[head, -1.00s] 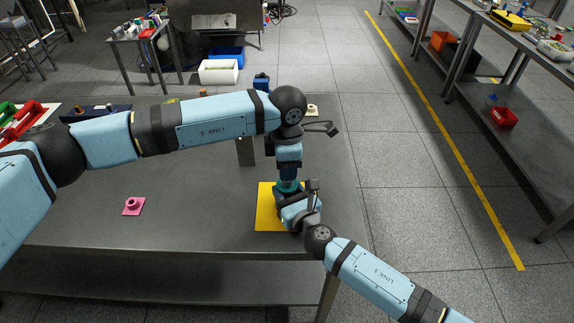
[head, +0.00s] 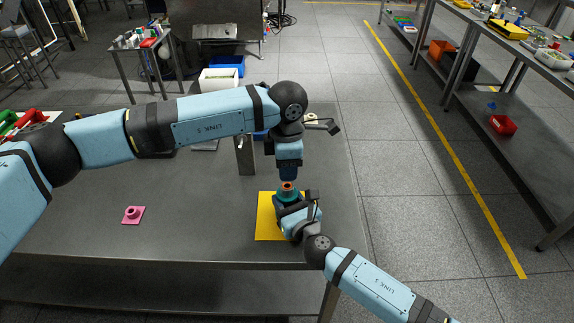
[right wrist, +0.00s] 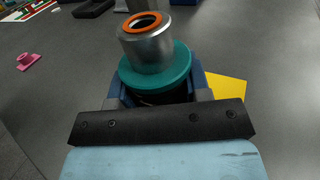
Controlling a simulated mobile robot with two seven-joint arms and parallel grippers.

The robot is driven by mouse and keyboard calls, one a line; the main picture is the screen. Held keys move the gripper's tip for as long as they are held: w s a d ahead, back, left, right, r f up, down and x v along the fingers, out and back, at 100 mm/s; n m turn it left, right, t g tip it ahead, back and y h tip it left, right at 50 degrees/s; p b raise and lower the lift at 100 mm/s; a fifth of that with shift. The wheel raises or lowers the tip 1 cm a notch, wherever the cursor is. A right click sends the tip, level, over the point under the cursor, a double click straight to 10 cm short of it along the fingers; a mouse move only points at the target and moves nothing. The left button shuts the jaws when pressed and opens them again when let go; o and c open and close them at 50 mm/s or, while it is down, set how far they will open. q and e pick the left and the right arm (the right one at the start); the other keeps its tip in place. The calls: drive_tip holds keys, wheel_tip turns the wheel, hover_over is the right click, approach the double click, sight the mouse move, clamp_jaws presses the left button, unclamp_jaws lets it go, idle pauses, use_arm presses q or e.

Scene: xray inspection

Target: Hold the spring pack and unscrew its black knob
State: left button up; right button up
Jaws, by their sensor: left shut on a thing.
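The spring pack (right wrist: 147,48) stands upright, a silver cylinder with an orange ring on top and a teal flange (right wrist: 155,72) below. In the head view its orange top (head: 288,186) shows above the yellow mat (head: 265,218). My right gripper (head: 287,204) is shut on the pack from the front. In the right wrist view its blue fingers (right wrist: 155,95) are on both sides below the flange. My left gripper (head: 289,177) points down just above the pack, apart from it. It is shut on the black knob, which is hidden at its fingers. No knob shows on the pack's top.
A pink flanged part (head: 133,214) lies on the grey table (head: 195,220) at left. A grey post (head: 245,157) stands behind the mat, under my left arm. The table between the pink part and the mat is clear.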

drive_tip(key=o, duration=0.5)
drive_tip(key=shift+s, duration=0.1)
drive_tip(key=v, duration=1.2)
